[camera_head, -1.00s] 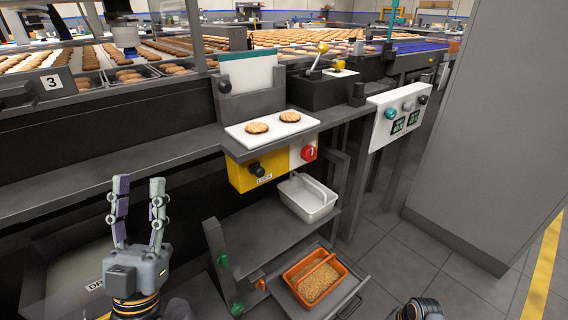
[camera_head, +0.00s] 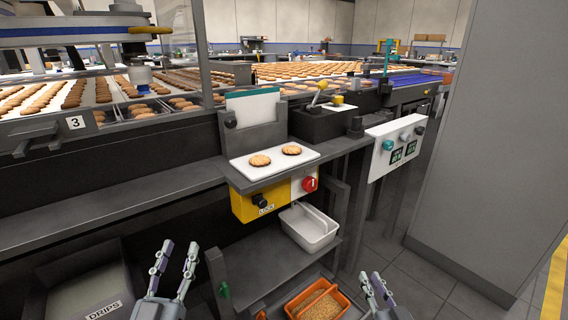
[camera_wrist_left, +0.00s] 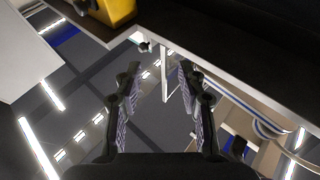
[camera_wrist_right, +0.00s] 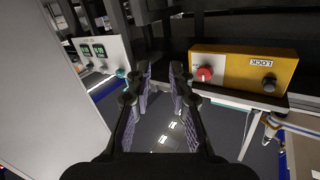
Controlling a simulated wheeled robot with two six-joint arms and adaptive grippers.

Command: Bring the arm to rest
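My left gripper (camera_head: 174,272) is low at the lower left in the head view, in front of the machine. Its fingers point up and stand apart with nothing between them; the left wrist view shows the same gap (camera_wrist_left: 156,95). My right gripper (camera_head: 377,291) is at the bottom edge, right of the orange bin. Its two fingers are apart and empty, as the right wrist view shows (camera_wrist_right: 161,90). Neither gripper touches anything that I can see.
A white bin (camera_head: 310,229) and an orange bin (camera_head: 341,298) sit below. A drips tray (camera_head: 75,296) is at lower left; a grey cabinet (camera_head: 500,150) stands right.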

